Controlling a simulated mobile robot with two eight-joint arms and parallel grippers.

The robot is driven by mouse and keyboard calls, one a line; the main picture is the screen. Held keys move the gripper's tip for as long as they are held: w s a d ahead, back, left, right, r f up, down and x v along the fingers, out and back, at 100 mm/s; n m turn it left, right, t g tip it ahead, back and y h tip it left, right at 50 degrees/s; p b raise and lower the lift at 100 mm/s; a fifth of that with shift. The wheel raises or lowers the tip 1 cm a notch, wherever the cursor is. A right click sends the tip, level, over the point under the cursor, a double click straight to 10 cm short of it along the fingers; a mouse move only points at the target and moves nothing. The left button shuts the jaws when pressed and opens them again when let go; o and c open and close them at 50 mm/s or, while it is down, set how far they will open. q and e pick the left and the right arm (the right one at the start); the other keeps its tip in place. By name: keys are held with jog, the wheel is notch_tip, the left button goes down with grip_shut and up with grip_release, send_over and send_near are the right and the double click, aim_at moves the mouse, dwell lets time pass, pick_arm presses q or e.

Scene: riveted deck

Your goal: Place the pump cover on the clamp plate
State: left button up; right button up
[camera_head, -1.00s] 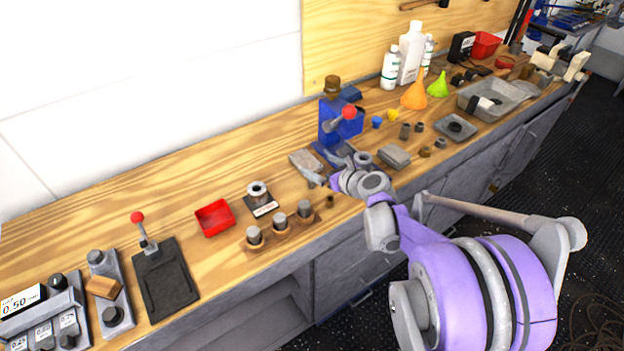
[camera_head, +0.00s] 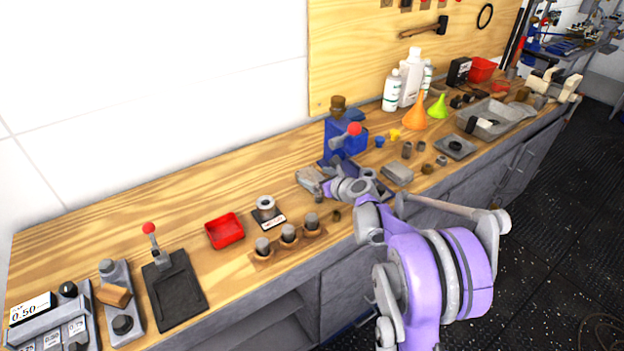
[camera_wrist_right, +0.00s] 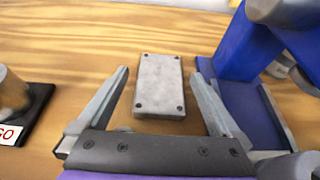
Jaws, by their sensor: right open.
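The pump cover, a grey rectangular block with a dark hole near each corner (camera_wrist_right: 160,88), lies flat on the wooden bench; the head view shows it (camera_head: 309,178) left of the blue press. My right gripper (camera_wrist_right: 160,74) is open, its two fingers on either side of the cover with a gap at each side. In the head view the right gripper (camera_head: 326,184) partly overlaps the cover. I take the clamp plate to be the dark plate (camera_head: 178,295) with a red-knobbed toggle clamp, toward the bench's left end; it looks empty. My left gripper is out of view.
The blue press (camera_head: 341,140) stands close right of the cover. A red tray (camera_head: 225,231), a ring on a labelled black base (camera_head: 267,211) and a wooden holder with grey cylinders (camera_head: 289,241) lie between cover and clamp plate. Bottles and funnels stand farther right.

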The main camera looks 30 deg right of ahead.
aim_at(308, 172)
jog(key=x, duration=0.3)
jog(key=shift+w+f, duration=0.15)
jog(key=shift+w, duration=0.15)
jog(key=shift+d, duration=0.1)
grip_shut()
